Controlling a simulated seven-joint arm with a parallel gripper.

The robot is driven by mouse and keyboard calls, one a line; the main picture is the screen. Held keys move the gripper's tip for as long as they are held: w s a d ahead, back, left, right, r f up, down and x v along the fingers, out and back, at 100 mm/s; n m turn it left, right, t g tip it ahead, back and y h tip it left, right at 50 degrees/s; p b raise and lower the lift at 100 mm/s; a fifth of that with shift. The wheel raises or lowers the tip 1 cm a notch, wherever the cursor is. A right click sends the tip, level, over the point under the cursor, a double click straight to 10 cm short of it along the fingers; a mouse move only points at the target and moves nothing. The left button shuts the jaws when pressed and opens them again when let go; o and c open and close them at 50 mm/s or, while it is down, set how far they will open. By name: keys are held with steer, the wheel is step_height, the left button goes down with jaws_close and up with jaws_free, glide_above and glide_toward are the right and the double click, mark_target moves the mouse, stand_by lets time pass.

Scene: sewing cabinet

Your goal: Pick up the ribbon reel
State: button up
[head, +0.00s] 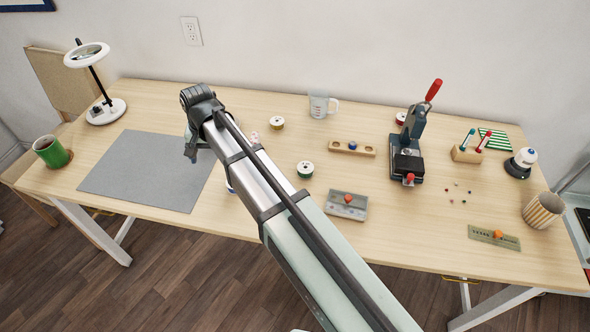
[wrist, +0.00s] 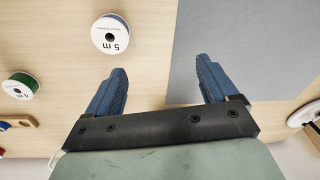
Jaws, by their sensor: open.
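Several ribbon reels are on the table. A white-faced reel with a blue rim, marked "5 m" (wrist: 110,34), lies near the top of the wrist view; in the head view my arm hides most of it. A green-rimmed reel (head: 305,169) lies to the right of my arm and also shows at the left of the wrist view (wrist: 20,87). A yellowish reel (head: 277,123) and a red reel (head: 401,118) lie farther back. My gripper (wrist: 163,72) is open and empty, with its blue fingers pointing toward the table beside the blue-rimmed reel, apart from it.
A grey mat (head: 140,165) lies to the left of the reels. A wooden holder (head: 338,147), a grey block with an orange knob (head: 346,206) and a press (head: 407,150) stand to the right. A measuring jug (head: 319,104) stands at the back. A green mug (head: 50,151) is far left.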

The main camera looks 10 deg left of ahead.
steer(key=w+d+r+m, duration=0.2)
steer(key=w+d+m, duration=0.25)
steer(key=d, duration=0.75)
steer(key=m+h, duration=0.1)
steer(key=m, duration=0.4)
glide_above(305, 166)
steer(key=s, duration=0.1)
step_height(305, 166, down, 6)
steer(key=shift+r, duration=0.25)
steer(key=shift+w+d+f, duration=0.15)
steer(key=shift+f, duration=2.45)
steer(key=shift+c, duration=0.4)
steer(key=c, duration=1)
